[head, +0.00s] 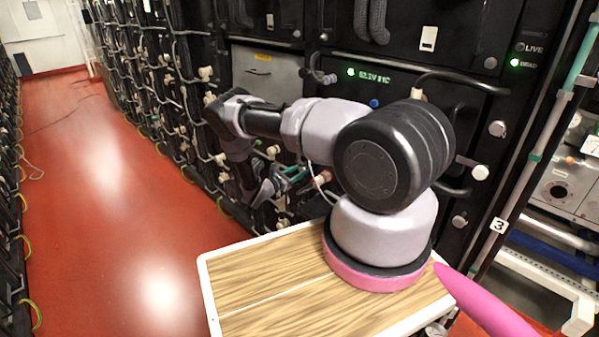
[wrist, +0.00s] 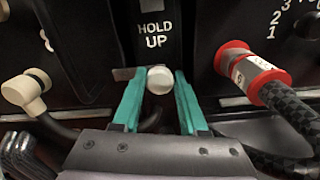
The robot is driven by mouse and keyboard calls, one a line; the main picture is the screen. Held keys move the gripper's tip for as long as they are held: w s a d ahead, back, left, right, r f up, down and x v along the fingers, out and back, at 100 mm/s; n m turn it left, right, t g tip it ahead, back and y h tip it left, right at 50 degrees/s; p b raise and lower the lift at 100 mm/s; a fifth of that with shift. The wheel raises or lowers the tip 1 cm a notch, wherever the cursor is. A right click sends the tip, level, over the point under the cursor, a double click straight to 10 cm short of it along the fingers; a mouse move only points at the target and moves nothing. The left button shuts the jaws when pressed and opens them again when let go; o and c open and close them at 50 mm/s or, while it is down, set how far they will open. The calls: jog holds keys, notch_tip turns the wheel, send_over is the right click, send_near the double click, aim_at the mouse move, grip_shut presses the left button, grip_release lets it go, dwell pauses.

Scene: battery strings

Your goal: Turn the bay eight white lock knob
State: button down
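A round white lock knob (wrist: 160,80) sits just below a black panel marked "HOLD UP" in the wrist view. The teal fingers of my gripper (wrist: 158,82) stand apart, one on each side of the knob in the picture. A gap shows at the left finger; the right finger looks very close to the knob, and I cannot tell whether it touches. In the head view my gripper (head: 292,174) reaches low to the rack front, and the knob between its fingers cannot be made out. No bay number is readable.
A red-collared connector (wrist: 240,68) with a thick braided cable lies right of the knob. A cream elbow plug (wrist: 26,91) is at left. In the head view, racks (head: 150,90) with cables line the red floor (head: 110,200). My wooden-topped base stands close to the rack.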

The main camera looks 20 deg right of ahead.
jog(key=shift+a+m, duration=0.1)
jog(key=shift+m, duration=0.2)
jog(key=m, duration=0.8)
jog(key=shift+s+f+m, duration=0.1)
jog(key=shift+m, duration=0.3)
jog(key=m, duration=0.4)
jog(key=shift+f+m, duration=0.15)
jog(key=shift+m, duration=2.05)
jog(key=shift+c, duration=2.2)
grip_release()
